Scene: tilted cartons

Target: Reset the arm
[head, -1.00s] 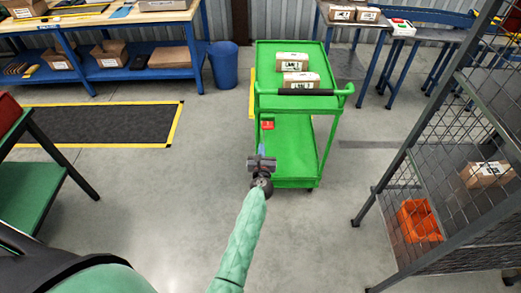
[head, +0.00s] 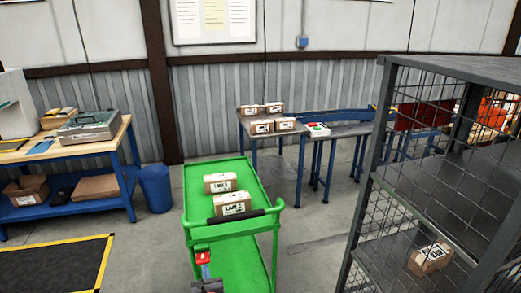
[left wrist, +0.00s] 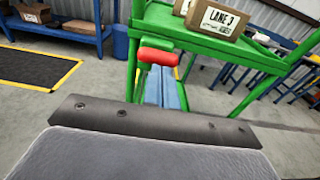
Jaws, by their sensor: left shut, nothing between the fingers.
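My left gripper (head: 204,272) is at the bottom of the head view, in front of the green cart (head: 239,260). Its blue fingers (left wrist: 162,90) are together in the left wrist view, with nothing between them. A red piece (head: 203,257) shows just beyond the fingertips, also in the left wrist view (left wrist: 158,56); I cannot tell whether they touch. Two labelled cartons, a rear one (head: 220,182) and a front one (head: 232,204), lie on the cart's top. My right gripper is out of view.
A wire-mesh shelf rack (head: 372,180) with a tilted carton (head: 430,259) stands at right. A table (head: 290,131) with several cartons is behind the cart. A workbench (head: 112,146) and blue bin (head: 155,188) are at left.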

